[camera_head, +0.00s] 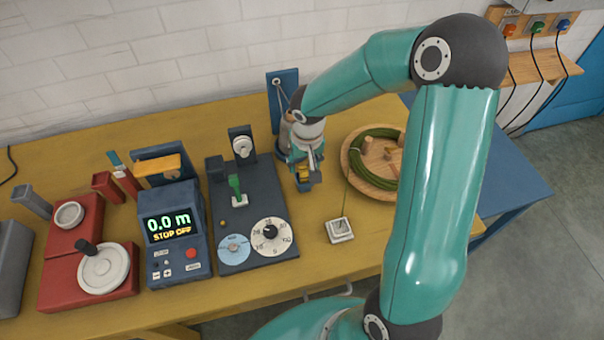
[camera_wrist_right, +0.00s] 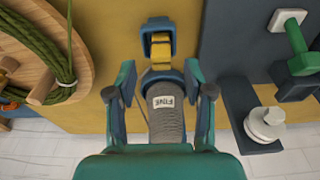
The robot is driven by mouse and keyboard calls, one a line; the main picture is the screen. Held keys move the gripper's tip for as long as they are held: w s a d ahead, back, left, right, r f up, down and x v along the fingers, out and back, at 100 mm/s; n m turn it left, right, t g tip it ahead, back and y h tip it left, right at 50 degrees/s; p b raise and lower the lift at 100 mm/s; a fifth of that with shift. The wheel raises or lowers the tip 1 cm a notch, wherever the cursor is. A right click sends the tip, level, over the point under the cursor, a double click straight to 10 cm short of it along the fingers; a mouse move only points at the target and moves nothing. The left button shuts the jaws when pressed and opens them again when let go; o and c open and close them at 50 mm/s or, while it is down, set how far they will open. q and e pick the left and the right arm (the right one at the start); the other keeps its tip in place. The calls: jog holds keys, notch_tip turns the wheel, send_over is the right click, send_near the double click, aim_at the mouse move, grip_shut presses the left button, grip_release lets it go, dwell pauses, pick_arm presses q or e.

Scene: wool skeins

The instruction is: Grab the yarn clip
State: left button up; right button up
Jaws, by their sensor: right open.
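My right gripper (camera_head: 304,168) is over the table in the middle of the head view, pointing down. In the right wrist view the right gripper (camera_wrist_right: 160,75) has its fingers spread on both sides of a dark blue fixture (camera_wrist_right: 159,22) with a yellow piece (camera_wrist_right: 161,50). The yellow piece may be the yarn clip, but I cannot tell for sure. No finger is clearly touching anything. In the head view the gripper partly hides this fixture. My left gripper is not in view.
A round wooden tray (camera_head: 352,176) with green yarn and pegs stands just right of the gripper. A dark panel with dials (camera_head: 232,205) stands left, beside a display box (camera_head: 176,226) reading 0.0 m. A small white guide (camera_head: 339,231) sits in front.

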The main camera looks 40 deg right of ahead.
aim_at(303, 168)
jog(key=f, duration=0.4)
jog(key=shift+w+d, duration=0.1)
jog(key=shift+w, duration=0.25)
jog(key=c, duration=0.9)
jog(key=shift+c, duration=0.2)
